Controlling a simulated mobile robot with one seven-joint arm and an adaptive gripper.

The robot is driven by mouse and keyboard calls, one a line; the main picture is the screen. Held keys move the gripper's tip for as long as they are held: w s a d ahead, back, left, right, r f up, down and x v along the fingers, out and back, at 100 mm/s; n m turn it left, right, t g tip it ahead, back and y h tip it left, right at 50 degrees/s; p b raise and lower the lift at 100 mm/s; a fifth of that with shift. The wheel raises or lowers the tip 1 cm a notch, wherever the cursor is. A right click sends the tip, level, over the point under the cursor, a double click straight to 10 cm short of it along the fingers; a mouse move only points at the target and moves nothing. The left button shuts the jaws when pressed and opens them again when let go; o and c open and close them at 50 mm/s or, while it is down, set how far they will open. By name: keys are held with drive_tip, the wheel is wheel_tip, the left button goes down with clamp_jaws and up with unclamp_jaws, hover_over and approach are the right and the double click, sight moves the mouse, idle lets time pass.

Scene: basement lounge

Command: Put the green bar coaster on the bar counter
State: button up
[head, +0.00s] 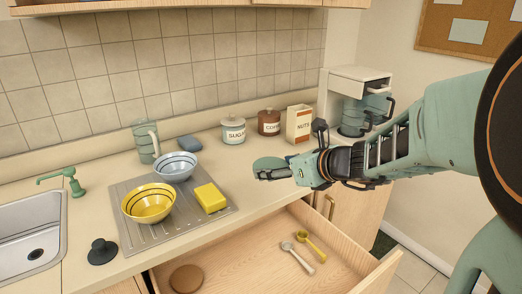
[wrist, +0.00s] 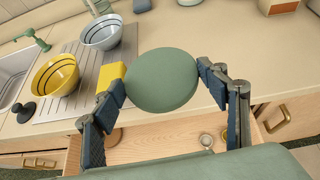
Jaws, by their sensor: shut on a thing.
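The green coaster (wrist: 162,81) is a round flat disc held between the two fingers of my gripper (wrist: 160,88) in the wrist view. In the head view the green coaster (head: 270,164) shows at the tip of my gripper (head: 274,174), which is shut on it. It is held in the air near the counter's front edge, above the open drawer. The counter (head: 240,160) is a beige top with a clear stretch behind and left of my gripper.
The open drawer (head: 250,262) holds a brown disc (head: 186,279) and two scoops. A drainboard (head: 205,222) carries a yellow bowl (head: 149,203), a blue-grey bowl (head: 175,167) and a yellow sponge (head: 210,198). Canisters and a nuts box (head: 299,123) stand at the back.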

sight(266, 165)
drive_tip(key=x, duration=0.4)
drive_tip(key=d+x, duration=0.1)
drive_tip(key=x, duration=0.1)
drive_tip(key=shift+w+a+b, duration=0.2)
drive_tip(key=shift+w+b, duration=0.1)
drive_tip(key=shift+w, duration=0.25)
drive_tip(key=w+f, duration=0.1)
drive_tip(key=w+a+f+b, duration=0.1)
drive_tip(key=w+f, duration=0.1)
drive_tip(key=w+a+f, duration=0.1)
drive_tip(key=f, duration=0.1)
drive_tip(key=shift+w+f+b, duration=0.1)
drive_tip(key=shift+w+b, duration=0.15)
drive_tip(key=shift+b, duration=0.05)
drive_tip(key=shift+w+a+f, duration=0.1)
drive_tip(key=shift+w+f, duration=0.05)
drive_tip(key=shift+f, duration=0.1)
drive_tip(key=shift+w+a+f+b, duration=0.1)
drive_tip(key=shift+f+b, duration=0.25)
drive_tip(key=shift+f, duration=0.55)
drive_tip(key=shift+w+f+b, duration=0.15)
drive_tip(key=shift+f+b, duration=0.2)
drive_tip(key=shift+f, duration=0.5)
drive_tip(key=shift+f, duration=0.2)
drive_tip(key=o, duration=1)
drive_tip(key=shift+r, duration=0.1)
drive_tip(key=shift+o, duration=0.2)
